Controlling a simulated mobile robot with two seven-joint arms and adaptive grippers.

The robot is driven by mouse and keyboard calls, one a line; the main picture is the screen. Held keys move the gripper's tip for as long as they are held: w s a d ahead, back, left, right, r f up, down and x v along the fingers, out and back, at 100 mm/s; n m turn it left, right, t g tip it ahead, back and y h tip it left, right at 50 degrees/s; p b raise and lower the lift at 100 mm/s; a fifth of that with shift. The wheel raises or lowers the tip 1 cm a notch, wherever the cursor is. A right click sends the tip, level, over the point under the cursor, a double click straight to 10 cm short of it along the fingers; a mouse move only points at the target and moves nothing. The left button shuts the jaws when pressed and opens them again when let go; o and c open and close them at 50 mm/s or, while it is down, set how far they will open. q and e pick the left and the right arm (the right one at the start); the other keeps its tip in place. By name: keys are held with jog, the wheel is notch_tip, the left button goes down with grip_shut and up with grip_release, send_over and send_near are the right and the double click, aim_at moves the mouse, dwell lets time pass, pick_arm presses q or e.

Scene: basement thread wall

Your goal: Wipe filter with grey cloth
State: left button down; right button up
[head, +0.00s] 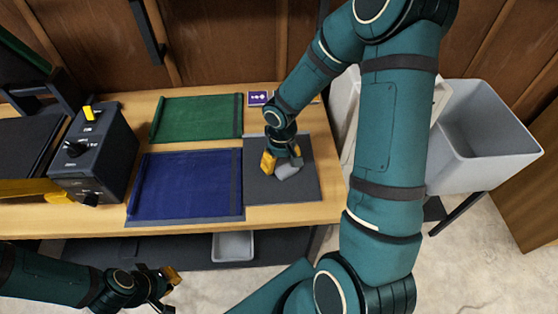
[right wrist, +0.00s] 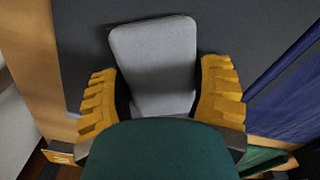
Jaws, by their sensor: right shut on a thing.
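A light grey piece with rounded corners, which looks like the grey cloth (head: 287,171), is at the dark grey mat on the right part of the bench. It also shows in the right wrist view (right wrist: 155,60), between the yellow fingers. My right gripper (head: 282,162) points down and is shut on it. Whether the cloth touches the mat is hard to tell. My left gripper (head: 166,288) is in front of the bench, low at the left, with its fingers apart and nothing seen between them. I cannot make out a filter for certain.
The dark grey mat (head: 255,190) lies beside a blue cloth panel (head: 185,185) and a green one (head: 195,118). A dark control box (head: 92,150) stands at the left. A light grey bin (head: 485,135) is at the right. A small tray (head: 233,246) sits under the bench.

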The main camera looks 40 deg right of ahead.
jog(key=shift+w+a+f, duration=0.1)
jog(key=shift+w+a, duration=0.05)
jog(key=shift+a, duration=0.05)
jog(key=shift+c, duration=0.5)
jog(key=shift+w+a+f+b, duration=0.1)
jog(key=shift+w+a+b, duration=0.35)
jog(key=shift+a, duration=0.35)
jog(key=shift+w+a+f+b, duration=0.1)
jog(key=shift+w+a+b, duration=0.3)
jog(key=shift+a, duration=0.35)
jog(key=shift+r, duration=0.1)
jog(key=shift+w+r+p, duration=0.1)
jog(key=shift+r+p, duration=0.65)
jog(key=shift+r, duration=0.05)
jog(key=shift+c, duration=0.6)
jog(key=shift+r+p, duration=1.55)
jog(key=shift+r, duration=0.7)
jog(key=shift+r+p, duration=1)
jog(key=shift+r, duration=0.5)
